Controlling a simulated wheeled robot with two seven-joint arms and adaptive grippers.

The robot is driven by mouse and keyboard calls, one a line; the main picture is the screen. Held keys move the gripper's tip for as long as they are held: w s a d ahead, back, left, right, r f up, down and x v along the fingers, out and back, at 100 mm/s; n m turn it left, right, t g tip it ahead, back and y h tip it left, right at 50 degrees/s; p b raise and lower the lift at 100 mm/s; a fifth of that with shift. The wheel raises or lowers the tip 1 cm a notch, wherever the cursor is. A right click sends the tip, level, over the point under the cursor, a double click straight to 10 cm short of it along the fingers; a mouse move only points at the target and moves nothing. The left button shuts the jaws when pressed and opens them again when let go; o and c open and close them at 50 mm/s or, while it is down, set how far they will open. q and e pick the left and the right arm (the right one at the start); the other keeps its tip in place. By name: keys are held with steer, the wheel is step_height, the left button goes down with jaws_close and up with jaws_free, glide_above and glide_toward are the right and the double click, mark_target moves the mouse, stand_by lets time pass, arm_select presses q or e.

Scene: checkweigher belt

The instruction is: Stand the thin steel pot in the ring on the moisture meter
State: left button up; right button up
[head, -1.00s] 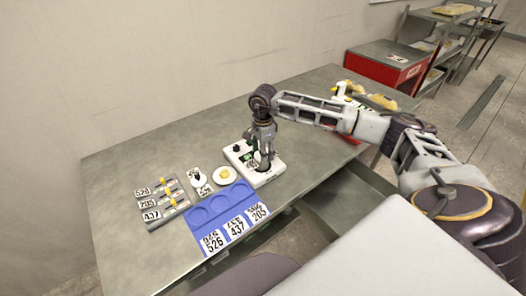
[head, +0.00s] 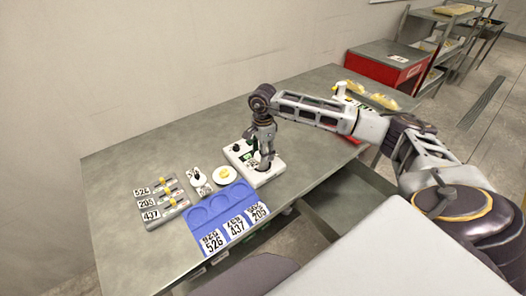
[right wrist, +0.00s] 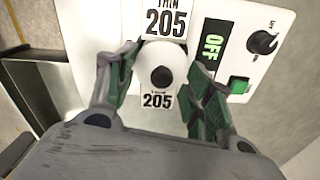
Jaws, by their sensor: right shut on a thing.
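The pot (right wrist: 150,59) shows from above in the right wrist view as a round pale top with a black knob and a 205 label. My right gripper (right wrist: 160,92) is shut on it, one green-padded finger on each side. In the head view my right gripper (head: 265,160) points down over the white moisture meter (head: 269,176). The meter (right wrist: 275,20) has a display reading OFF, a black dial and a green button. A "THIN 205" label lies just beyond the pot. The ring is hidden, so I cannot tell whether the pot sits in it. My left gripper is out of view.
A blue tray (head: 188,217) with round recesses and number labels lies in front of the meter. A grey labelled rack (head: 155,221) is farther left.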

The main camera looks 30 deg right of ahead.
stand_by(0.5)
stand_by(0.3)
steer(key=o, duration=1.3)
steer(key=shift+r, duration=0.15)
steer(key=shift+r+p, duration=1.5)
steer(key=shift+r, duration=1.85)
jaws_close()
